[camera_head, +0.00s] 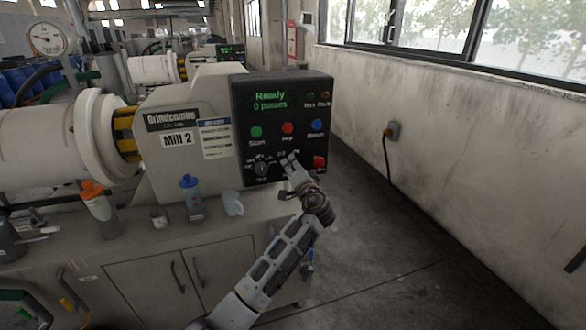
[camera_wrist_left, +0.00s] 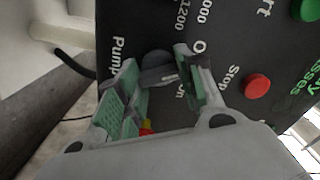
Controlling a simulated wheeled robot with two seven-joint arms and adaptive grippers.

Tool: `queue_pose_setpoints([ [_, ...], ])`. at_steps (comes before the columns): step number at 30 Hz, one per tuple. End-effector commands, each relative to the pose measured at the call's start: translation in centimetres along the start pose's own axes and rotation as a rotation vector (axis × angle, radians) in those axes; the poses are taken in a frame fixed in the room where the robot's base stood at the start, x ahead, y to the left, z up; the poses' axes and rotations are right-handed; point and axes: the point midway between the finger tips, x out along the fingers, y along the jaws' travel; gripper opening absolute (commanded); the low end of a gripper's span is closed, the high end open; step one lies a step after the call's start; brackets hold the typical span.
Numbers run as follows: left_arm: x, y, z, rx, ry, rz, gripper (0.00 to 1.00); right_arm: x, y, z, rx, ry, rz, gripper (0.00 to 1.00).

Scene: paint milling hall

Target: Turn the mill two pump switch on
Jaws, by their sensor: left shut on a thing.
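The mill 2 control panel (camera_head: 282,104) is a dark box with a green "Ready" display, on the mill marked "Mill 2" (camera_head: 178,140). My left gripper (camera_head: 288,162) is at the panel's lower part, between the speed dial (camera_head: 262,168) and the lower red button (camera_head: 319,162). It hides the pump switch in the head view. In the left wrist view, the dark grey pump switch (camera_wrist_left: 157,72) sits between my green-padded fingers, which are shut on it. "Pump" and "On" lettering shows around it. I cannot tell which way the switch points. My right gripper is not in view.
Green (camera_head: 256,132), red (camera_head: 287,128) and blue (camera_head: 317,126) buttons sit just above my gripper. Bottles, including an orange-capped one (camera_head: 100,212) and a blue-capped one (camera_head: 191,200), stand on the bench below. Floor to the right is clear up to the wall.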

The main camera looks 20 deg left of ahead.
Motion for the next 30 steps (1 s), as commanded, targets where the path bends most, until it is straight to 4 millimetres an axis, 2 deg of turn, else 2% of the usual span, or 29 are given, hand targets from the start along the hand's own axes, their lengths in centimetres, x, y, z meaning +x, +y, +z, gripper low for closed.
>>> queue_pose_setpoints([
  [9,0.0,0.0,0.0,0.030,0.000,0.001,0.13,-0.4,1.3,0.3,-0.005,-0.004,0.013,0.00],
  [16,0.0,-0.1,-0.1,0.114,0.000,0.001,0.13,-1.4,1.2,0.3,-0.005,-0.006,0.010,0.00],
  [30,-0.1,0.0,-0.1,0.436,0.000,0.003,0.13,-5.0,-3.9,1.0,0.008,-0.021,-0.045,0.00],
])
